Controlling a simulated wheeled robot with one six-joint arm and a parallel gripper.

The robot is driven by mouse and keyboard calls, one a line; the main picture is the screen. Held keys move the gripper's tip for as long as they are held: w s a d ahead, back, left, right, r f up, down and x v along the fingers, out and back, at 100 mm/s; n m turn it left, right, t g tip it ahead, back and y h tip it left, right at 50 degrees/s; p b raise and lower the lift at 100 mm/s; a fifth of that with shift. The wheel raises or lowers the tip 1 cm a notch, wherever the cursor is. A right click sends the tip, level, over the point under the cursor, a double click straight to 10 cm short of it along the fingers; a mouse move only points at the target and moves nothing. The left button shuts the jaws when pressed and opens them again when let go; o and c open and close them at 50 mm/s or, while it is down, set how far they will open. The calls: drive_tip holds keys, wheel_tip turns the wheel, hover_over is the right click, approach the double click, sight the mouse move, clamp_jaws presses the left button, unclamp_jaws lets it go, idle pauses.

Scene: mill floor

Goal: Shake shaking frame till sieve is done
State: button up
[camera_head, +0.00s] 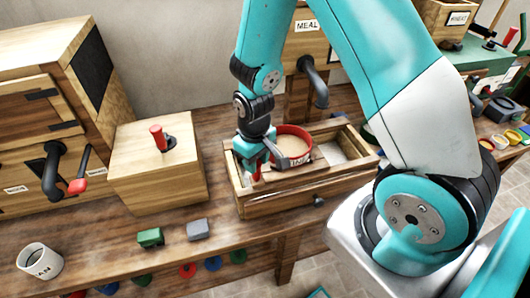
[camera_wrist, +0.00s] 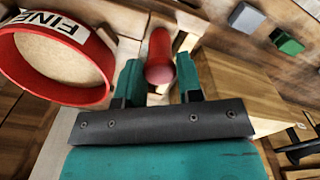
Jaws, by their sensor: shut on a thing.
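The shaking frame (camera_head: 275,202) is a long wooden box on the bench under my arm in the head view. A round red sieve (camera_head: 306,134) sits in it, with pale meal inside. Its label reads FINE in the wrist view (camera_wrist: 98,92), where the sieve is at the left. My gripper (camera_head: 256,166) is at the frame's left end, beside the sieve. In the wrist view my gripper (camera_wrist: 160,80) has its fingers on both sides of the frame's red handle (camera_wrist: 159,58). It is shut on that handle. My fingers hide part of the handle in the head view.
A wooden box with a red-knobbed lever (camera_head: 157,139) stands left of the frame. A MEAL bin (camera_head: 306,27) with a dark spout is behind. A green block (camera_head: 150,238), a grey block (camera_head: 198,230) and a white mug (camera_head: 40,261) are on the bench's front left.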

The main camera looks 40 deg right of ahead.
drive_tip(key=w+a, duration=0.2)
drive_tip(key=a, duration=0.5)
drive_tip(key=shift+w, duration=0.2)
drive_tip(key=shift+a, duration=0.15)
drive_tip(key=o, duration=0.9)
drive_tip(key=shift+a, duration=0.1)
drive_tip(key=shift+r+p, duration=0.15)
drive_tip(key=shift+p, duration=0.15)
drive_tip(key=r+p, duration=0.3)
drive_tip(key=r, duration=0.1)
drive_tip(key=r+p, duration=0.4)
drive_tip(key=shift+d+r, duration=0.2)
drive_tip(key=shift+r, duration=0.15)
